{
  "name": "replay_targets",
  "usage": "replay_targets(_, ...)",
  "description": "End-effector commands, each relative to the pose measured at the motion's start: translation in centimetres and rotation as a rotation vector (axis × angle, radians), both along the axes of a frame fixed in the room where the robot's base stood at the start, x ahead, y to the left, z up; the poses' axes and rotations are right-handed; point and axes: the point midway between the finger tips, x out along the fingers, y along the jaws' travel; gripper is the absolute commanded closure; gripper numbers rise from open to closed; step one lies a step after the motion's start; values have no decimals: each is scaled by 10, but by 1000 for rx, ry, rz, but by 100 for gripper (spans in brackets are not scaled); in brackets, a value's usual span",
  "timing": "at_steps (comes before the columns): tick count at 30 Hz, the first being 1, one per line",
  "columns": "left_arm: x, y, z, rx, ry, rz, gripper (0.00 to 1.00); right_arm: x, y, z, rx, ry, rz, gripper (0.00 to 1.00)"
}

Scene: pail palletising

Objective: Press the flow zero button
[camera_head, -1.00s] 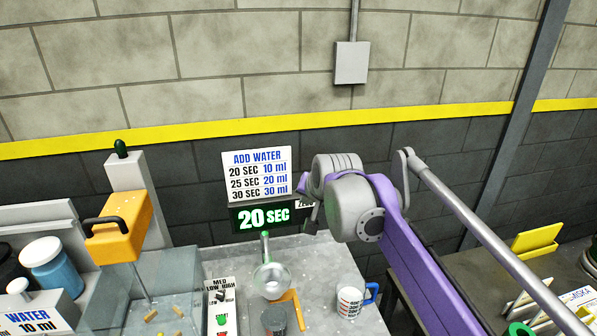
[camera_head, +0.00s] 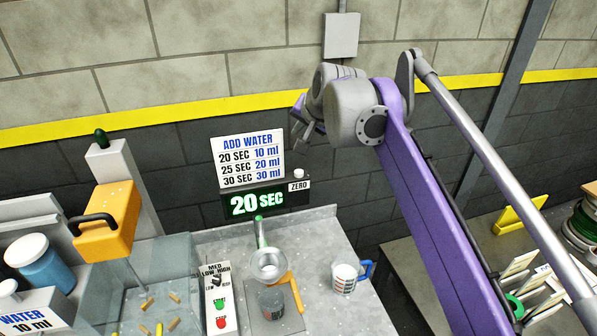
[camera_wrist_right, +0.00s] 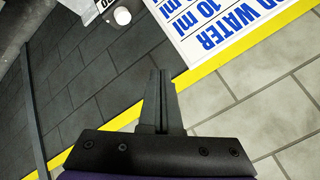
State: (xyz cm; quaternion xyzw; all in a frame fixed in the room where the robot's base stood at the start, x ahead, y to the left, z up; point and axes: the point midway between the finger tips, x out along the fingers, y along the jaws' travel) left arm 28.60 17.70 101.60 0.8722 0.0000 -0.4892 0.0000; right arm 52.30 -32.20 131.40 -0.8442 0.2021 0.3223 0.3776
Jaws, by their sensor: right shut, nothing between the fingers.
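The flow zero button is a white round knob (camera_head: 298,173) on top of the ZERO label (camera_head: 299,187), at the right end of the timer display (camera_head: 257,203), which reads 20 SEC in green. In the right wrist view the button (camera_wrist_right: 122,15) is near the top edge, left of the fingers. My right gripper (camera_head: 301,138) is above the button and apart from it. Its fingers (camera_wrist_right: 160,73) are shut together and empty. My left gripper is not in view.
The ADD WATER sign (camera_head: 248,158) stands above the display, left of the button. Below are a clear funnel (camera_head: 268,265), a measuring cup (camera_head: 344,278) and a switch panel (camera_head: 219,300). The brick wall is behind.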

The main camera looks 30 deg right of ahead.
Motion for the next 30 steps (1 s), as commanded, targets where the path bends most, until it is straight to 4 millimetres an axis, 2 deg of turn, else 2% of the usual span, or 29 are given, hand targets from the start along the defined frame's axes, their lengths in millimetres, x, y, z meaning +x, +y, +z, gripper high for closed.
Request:
replay_targets(14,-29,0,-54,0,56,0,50,-1,0,-66,0,6,1,100)
replay_targets(18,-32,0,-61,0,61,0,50,-1,0,-79,0,4,1,100)
replay_targets(22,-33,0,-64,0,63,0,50,-1,0,-85,0,2,1,100)
replay_targets(30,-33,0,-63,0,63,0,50,0,0,-84,0,1,1,100)
